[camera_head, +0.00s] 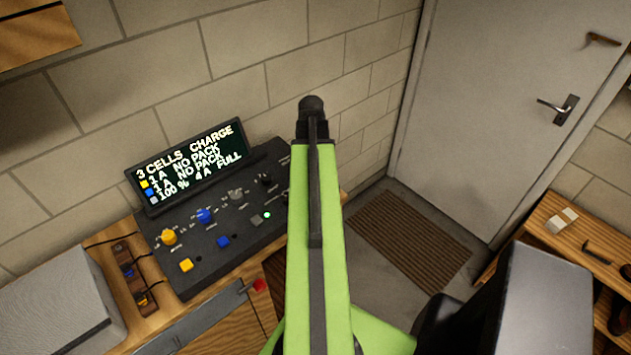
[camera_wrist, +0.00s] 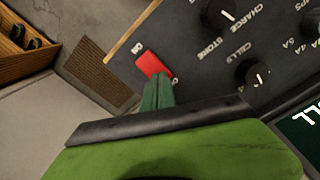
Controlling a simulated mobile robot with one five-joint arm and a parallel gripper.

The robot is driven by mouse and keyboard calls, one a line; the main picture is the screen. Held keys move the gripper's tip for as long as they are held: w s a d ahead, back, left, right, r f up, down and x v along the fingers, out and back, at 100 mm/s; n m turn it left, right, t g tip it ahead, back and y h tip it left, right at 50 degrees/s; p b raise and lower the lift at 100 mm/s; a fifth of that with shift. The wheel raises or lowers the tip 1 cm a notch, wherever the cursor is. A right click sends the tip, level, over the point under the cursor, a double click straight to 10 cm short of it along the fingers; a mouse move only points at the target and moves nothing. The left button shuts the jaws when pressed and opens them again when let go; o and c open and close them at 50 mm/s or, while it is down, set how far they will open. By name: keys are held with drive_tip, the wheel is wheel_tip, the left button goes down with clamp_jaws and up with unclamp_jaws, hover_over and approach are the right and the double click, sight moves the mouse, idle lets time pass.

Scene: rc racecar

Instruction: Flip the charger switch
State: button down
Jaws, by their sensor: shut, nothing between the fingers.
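The dark charger (camera_head: 215,250) sits on the wooden bench, its lit screen (camera_head: 190,165) reading "3 CELLS CHARGE" above several status lines. My green arm covers its right end in the head view. The red rocker switch (camera_wrist: 152,64) shows in the wrist view near one edge of the dark panel, with small white marks at its ends. My gripper (camera_wrist: 158,92) is shut and empty, its green fingers pointing at the switch and overlapping its lower edge in the picture. I cannot tell whether they touch. The switch is not visible in the head view.
Black dials (camera_wrist: 252,74) lie right of the switch in the wrist view. A yellow knob (camera_head: 168,237) and blue knob (camera_head: 204,216) stand on the charger. A grey box (camera_head: 60,305) sits left. A floor mat (camera_head: 410,240) lies before the door (camera_head: 500,110).

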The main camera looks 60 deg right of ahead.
drive_tip(key=shift+f, duration=0.3)
drive_tip(key=shift+r, duration=0.1)
wheel_tip(320, 180, up, 7)
drive_tip(key=p, duration=0.6)
drive_tip(key=shift+p, duration=0.4)
